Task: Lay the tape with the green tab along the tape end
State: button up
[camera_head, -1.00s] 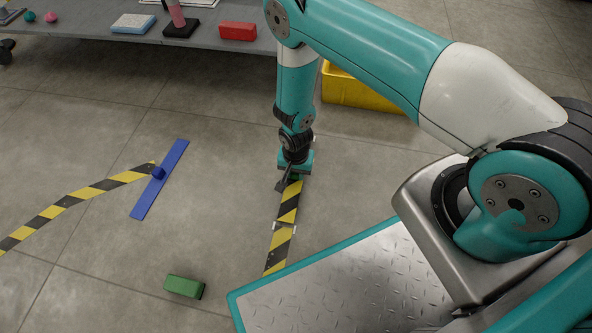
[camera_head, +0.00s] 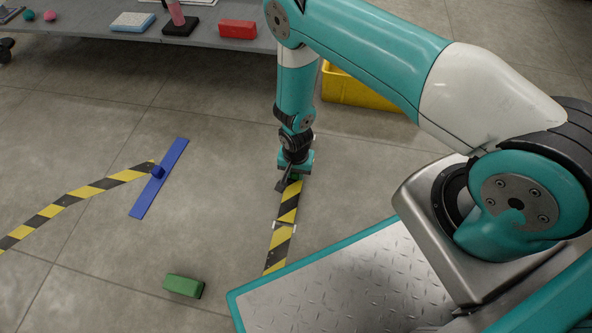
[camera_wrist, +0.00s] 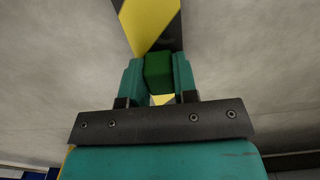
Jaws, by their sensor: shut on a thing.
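My gripper (camera_wrist: 159,80) is shut on the green tab (camera_wrist: 158,72), with one finger on each side of it. The tab belongs to a yellow and black striped tape (camera_head: 289,205), which lies on or very close to the floor under my gripper (camera_head: 293,180). A second striped piece, the tape end (camera_head: 277,250), runs from the front edge of the plate up to this tape. White marks (camera_head: 283,226) sit where the two pieces meet. They look roughly in line, with a slight bend. I cannot tell whether the held tape is fully flat.
A blue strip with a knob (camera_head: 148,197) lies left, at the end of another striped tape (camera_head: 70,198). A green block (camera_head: 183,286) lies near the front. A yellow bin (camera_head: 350,90) and a grey low cart (camera_head: 190,40) with several items stand behind. Floor between is clear.

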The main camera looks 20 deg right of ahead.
dwell(0.4)
jog(key=o, duration=1)
notch_tip(320, 180, up, 17)
jog(key=p, duration=0.9)
jog(key=shift+r+p, duration=0.2)
jog(key=shift+p, duration=0.15)
